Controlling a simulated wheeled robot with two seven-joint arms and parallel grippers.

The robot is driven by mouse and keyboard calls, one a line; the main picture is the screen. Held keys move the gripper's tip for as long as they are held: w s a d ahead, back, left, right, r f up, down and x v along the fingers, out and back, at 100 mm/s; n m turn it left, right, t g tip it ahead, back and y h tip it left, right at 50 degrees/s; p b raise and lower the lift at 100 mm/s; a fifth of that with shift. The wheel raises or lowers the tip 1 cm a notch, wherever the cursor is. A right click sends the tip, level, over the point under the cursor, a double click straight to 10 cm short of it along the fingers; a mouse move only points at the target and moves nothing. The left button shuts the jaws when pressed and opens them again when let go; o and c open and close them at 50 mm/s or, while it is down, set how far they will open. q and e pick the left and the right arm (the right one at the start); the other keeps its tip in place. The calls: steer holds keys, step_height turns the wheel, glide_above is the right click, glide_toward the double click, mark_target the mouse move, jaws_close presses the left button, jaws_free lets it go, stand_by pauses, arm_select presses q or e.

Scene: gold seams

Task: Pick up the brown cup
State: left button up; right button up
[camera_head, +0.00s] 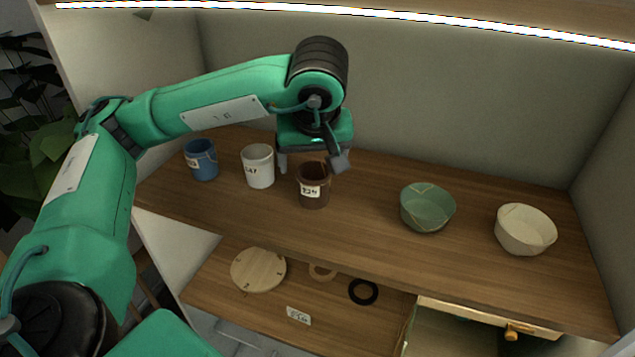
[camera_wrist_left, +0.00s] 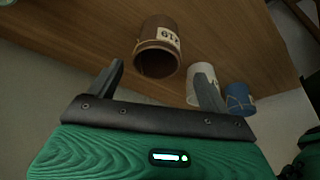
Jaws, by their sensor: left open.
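The brown cup (camera_head: 314,190) stands upright on the wooden shelf, with a white number label on its front. My left gripper (camera_head: 312,168) is open just above and behind the cup, its fingers apart over the rim area. In the left wrist view the brown cup (camera_wrist_left: 158,48) shows beyond the two spread fingers (camera_wrist_left: 160,85), with nothing between them. I cannot tell whether a finger touches the cup. My right gripper is not in view.
A white cup (camera_head: 258,166) stands close to the left, with a blue cup (camera_head: 201,160) beyond it. A green bowl (camera_head: 427,208) and a cream bowl (camera_head: 525,230) stand to the right. A lower shelf holds a round wooden board (camera_head: 258,270) and a black ring (camera_head: 363,291).

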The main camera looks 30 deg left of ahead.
mark_target(313, 178)
arm_select(q)
steer(key=shift+s+a+f, duration=0.1)
steer(key=shift+f, duration=0.5)
steer(key=shift+w+a+f+p, duration=0.15)
steer(key=shift+w+f+p, duration=0.15)
steer(key=shift+w+f, duration=0.15)
steer(key=p+x, duration=0.2)
steer(key=x, duration=0.2)
steer(key=shift+w+f, duration=0.1)
steer(key=shift+f, duration=0.05)
steer(key=c, duration=1.2)
steer(key=shift+o, duration=0.2)
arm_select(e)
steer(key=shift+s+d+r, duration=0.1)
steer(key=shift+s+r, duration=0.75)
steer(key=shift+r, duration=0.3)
